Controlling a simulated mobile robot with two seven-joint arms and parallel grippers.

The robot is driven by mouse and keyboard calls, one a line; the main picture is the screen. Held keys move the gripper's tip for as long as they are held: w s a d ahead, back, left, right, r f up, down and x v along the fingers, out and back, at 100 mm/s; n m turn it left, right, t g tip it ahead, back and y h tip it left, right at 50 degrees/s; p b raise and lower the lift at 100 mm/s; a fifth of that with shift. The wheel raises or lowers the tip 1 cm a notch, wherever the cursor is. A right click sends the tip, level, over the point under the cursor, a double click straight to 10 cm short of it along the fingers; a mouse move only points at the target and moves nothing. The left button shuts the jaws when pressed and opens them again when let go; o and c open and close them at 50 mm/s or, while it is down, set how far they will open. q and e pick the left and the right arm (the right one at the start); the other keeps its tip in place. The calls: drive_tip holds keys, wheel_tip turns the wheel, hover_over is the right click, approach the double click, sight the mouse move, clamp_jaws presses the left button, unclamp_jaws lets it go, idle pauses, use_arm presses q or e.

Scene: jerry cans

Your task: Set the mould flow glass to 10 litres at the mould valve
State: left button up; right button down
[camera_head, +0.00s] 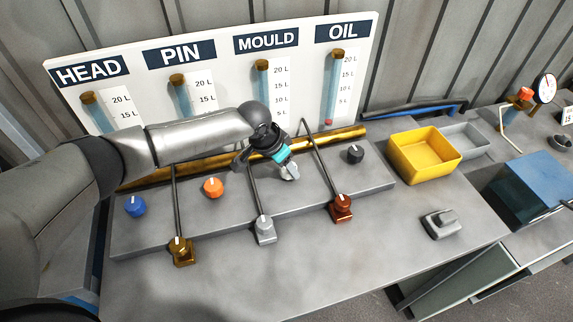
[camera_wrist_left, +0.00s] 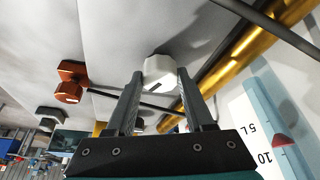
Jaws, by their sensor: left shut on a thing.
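The mould glass (camera_head: 264,88) is a blue tube with a brass cap under the MOULD sign. My arm hides its lower part in the head view. My left gripper (camera_head: 288,168) is over the bench below that sign, shut on a white knob with a dark pointer line. The knob (camera_wrist_left: 160,72) shows between the two fingertips in the left wrist view. That view also shows a blue glass (camera_wrist_left: 264,95), apparently the mould one, upside down. Its red float (camera_wrist_left: 284,140) lies between the 5 L and 10 marks. My right gripper is out of view.
Blue (camera_head: 135,206), orange (camera_head: 213,187) and black (camera_head: 355,154) knobs stand on the same raised plate. Thin rods run to brass (camera_head: 181,252), grey (camera_head: 264,230) and red-brown (camera_head: 341,209) blocks at the front. A brass pipe (camera_head: 345,133) runs behind. A yellow bin (camera_head: 424,165) stands right.

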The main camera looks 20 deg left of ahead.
use_arm(q)
clamp_jaws()
drive_tip(key=shift+m, duration=0.5)
drive_tip(key=shift+m+g+h, duration=0.3)
drive_tip(key=shift+m, duration=0.3)
drive_tip(key=o, duration=1.2)
unclamp_jaws()
